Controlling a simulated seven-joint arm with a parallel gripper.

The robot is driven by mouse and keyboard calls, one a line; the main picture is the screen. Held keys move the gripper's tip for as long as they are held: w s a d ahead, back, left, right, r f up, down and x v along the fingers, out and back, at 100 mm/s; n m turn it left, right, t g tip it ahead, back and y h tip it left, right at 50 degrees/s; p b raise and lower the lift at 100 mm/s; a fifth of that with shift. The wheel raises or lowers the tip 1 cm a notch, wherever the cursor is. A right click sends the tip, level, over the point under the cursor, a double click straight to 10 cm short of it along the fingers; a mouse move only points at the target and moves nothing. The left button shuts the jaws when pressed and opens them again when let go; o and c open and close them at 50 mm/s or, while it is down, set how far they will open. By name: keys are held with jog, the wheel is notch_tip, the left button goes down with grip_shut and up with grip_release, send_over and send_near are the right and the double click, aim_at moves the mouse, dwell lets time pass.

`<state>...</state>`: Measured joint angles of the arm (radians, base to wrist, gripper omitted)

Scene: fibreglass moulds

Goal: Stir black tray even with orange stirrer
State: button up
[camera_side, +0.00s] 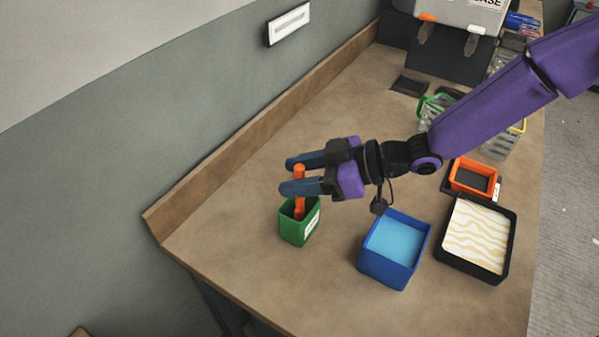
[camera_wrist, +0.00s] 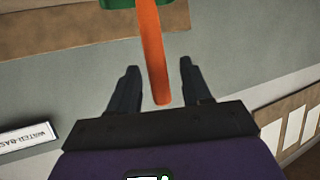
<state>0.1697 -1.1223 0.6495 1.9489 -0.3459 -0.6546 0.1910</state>
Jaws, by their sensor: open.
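The orange stirrer (camera_side: 299,190) stands upright in a small green container (camera_side: 299,229) near the left end of the table. My gripper (camera_side: 286,176) is open, with its two blue fingers around the stirrer's upper part. In the wrist view the stirrer (camera_wrist: 153,50) runs between the open fingers (camera_wrist: 158,70), with a gap on each side. The black tray (camera_side: 509,248) lies at the right of the table and holds pale contents with wavy yellowish stripes. The tray does not show in the wrist view.
A blue tray (camera_side: 364,272) with light blue contents stands between the green container and the black tray. A small orange box (camera_side: 457,175) sits behind the black tray. A raised wooden edge (camera_side: 270,140) runs along the wall.

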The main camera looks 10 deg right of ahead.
grip_shut()
jog(key=shift+r, duration=5.5)
